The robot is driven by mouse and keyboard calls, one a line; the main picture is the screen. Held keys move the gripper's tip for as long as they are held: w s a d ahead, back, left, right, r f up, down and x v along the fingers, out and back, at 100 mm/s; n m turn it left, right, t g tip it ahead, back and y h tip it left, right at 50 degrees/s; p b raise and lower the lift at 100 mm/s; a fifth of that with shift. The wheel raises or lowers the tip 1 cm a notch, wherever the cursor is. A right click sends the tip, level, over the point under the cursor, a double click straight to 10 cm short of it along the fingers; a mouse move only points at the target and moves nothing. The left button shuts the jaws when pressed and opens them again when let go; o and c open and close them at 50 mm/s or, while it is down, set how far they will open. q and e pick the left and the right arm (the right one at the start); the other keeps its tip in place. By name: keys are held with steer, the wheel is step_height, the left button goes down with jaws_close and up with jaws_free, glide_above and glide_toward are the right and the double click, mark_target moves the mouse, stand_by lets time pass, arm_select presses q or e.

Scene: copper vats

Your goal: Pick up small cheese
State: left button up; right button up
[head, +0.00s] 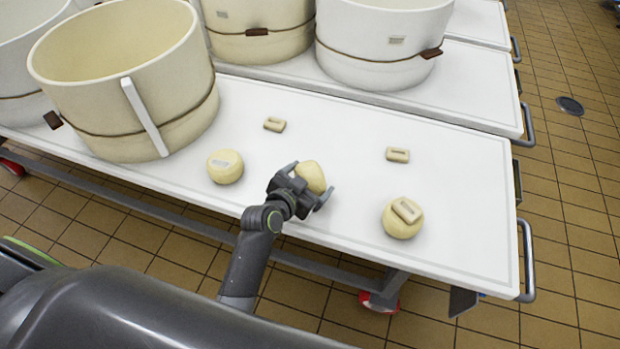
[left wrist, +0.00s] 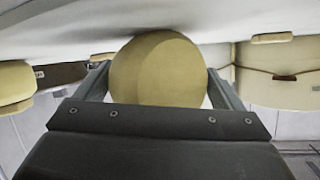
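A small round pale-yellow cheese (head: 312,175) sits on the white table between the fingers of my left gripper (head: 311,182). In the left wrist view the cheese (left wrist: 158,70) fills the space between the two fingers, one on each side. The fingers are spread about the cheese's width; whether they press on it I cannot tell. My right gripper is in neither view.
The white table (head: 330,130) has a cream vat (head: 130,80) at its left. More vats (head: 380,45) stand on a table behind. The table's right side is mostly clear; a rail handle (head: 527,260) is at its edge.

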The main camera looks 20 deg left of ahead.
arm_select(q)
steer(key=c, duration=0.4)
steer(key=shift+r, duration=0.1)
steer(key=shift+r, duration=0.35)
step_height(320, 180, up, 9)
steer(key=p, duration=0.3)
steer(key=shift+r, duration=0.15)
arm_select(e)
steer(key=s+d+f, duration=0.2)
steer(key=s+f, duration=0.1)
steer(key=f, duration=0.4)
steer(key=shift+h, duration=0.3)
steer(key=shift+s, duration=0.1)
